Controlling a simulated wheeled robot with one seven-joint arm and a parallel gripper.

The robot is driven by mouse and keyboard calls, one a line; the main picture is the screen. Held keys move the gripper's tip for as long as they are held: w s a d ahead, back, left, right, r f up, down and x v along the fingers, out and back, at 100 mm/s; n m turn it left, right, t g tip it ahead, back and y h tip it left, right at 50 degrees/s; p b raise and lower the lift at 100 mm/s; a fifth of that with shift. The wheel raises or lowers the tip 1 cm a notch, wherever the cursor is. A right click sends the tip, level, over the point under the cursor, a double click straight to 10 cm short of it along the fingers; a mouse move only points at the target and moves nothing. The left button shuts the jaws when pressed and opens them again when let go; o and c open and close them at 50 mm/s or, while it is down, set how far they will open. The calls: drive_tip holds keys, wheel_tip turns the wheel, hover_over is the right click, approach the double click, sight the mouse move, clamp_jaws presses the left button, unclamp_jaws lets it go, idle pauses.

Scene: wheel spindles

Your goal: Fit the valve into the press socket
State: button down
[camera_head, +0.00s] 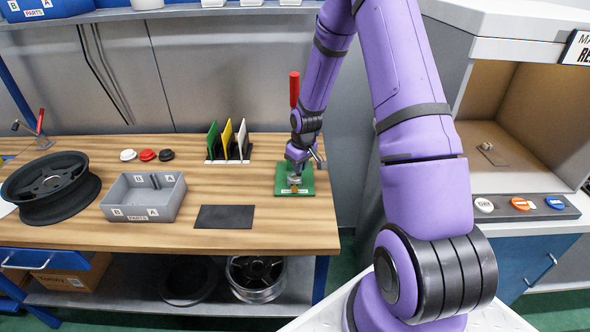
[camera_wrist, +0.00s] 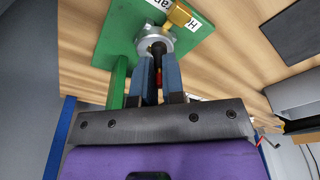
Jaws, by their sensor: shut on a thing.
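The press stands on a green base plate (camera_head: 294,188) at the right end of the workbench, with a red handle (camera_head: 294,90) above. My gripper (camera_head: 296,166) is over the plate, pointing down; the arm hides part of the press. In the wrist view, my blue-padded fingers (camera_wrist: 157,62) are shut on a slim dark valve (camera_wrist: 158,47). The valve's far end is at the opening of the round grey metal socket (camera_wrist: 143,45); I cannot tell how deep it sits. A brass piece (camera_wrist: 178,18) lies beside the socket on the green plate.
A grey parts bin (camera_head: 120,206) marked A and B holds dark pieces. A black mat (camera_head: 224,217) lies between the bin and press. Green, yellow and white cards (camera_head: 228,140) stand behind. A wheel rim (camera_head: 50,187) lies at left. A green post (camera_wrist: 118,82) stands close beside my fingers.

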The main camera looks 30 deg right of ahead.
drive_tip(key=shift+w+d+f, duration=0.1)
drive_tip(key=shift+w, duration=0.65)
drive_tip(key=shift+w+d+f, duration=0.1)
drive_tip(key=shift+w, duration=0.65)
drive_tip(key=shift+w+f, duration=0.15)
drive_tip(key=shift+f, duration=1.55)
drive_tip(key=shift+f, duration=0.15)
drive_tip(key=c, duration=1.2)
unclamp_jaws()
